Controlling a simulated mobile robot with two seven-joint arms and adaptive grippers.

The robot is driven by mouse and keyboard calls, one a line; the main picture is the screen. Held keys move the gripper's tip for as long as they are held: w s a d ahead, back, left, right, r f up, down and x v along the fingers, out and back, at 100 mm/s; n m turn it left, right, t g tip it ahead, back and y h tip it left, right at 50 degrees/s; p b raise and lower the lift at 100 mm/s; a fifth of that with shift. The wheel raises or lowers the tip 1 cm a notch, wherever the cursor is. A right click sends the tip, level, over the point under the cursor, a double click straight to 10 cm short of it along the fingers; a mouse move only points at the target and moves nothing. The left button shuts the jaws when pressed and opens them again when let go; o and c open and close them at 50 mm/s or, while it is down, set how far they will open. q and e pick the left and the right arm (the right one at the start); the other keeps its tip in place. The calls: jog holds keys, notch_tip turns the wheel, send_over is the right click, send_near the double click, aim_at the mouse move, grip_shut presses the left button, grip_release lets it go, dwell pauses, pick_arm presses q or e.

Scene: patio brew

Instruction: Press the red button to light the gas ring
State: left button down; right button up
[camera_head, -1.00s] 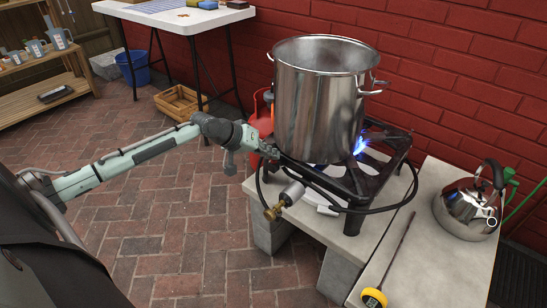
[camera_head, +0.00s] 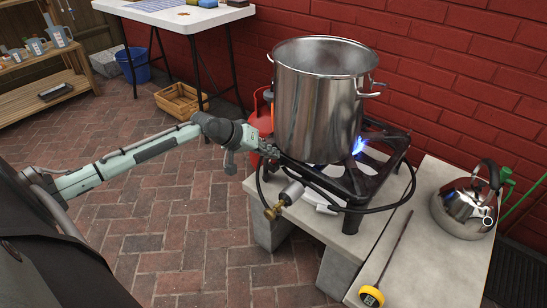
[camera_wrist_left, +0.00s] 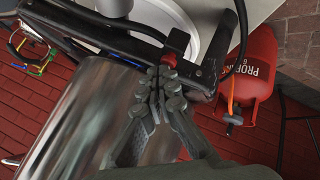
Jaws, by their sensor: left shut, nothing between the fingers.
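My left gripper (camera_head: 268,150) is at the left corner of the black gas ring (camera_head: 352,190), beside the big steel pot (camera_head: 318,100). In the left wrist view its fingers (camera_wrist_left: 160,84) are shut and empty. The red button (camera_wrist_left: 169,59) is just past the fingertips, on the black frame; I cannot tell whether they touch it. In the head view the button is hidden or too small to make out. A blue flame (camera_head: 359,146) burns under the pot, which stands on the ring. My right gripper is out of view.
A brass regulator (camera_head: 273,211) and black hose hang at the slab's front edge. A red propane bottle (camera_wrist_left: 256,64) stands behind the ring. A kettle (camera_head: 466,207) and a yellow thermometer (camera_head: 372,296) are on the right-hand slab. Brick paving at left is open.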

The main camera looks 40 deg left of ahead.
pick_arm(q)
jog(key=shift+r+p, duration=2.3)
jog(key=shift+p, duration=0.15)
jog(key=shift+r, duration=0.65)
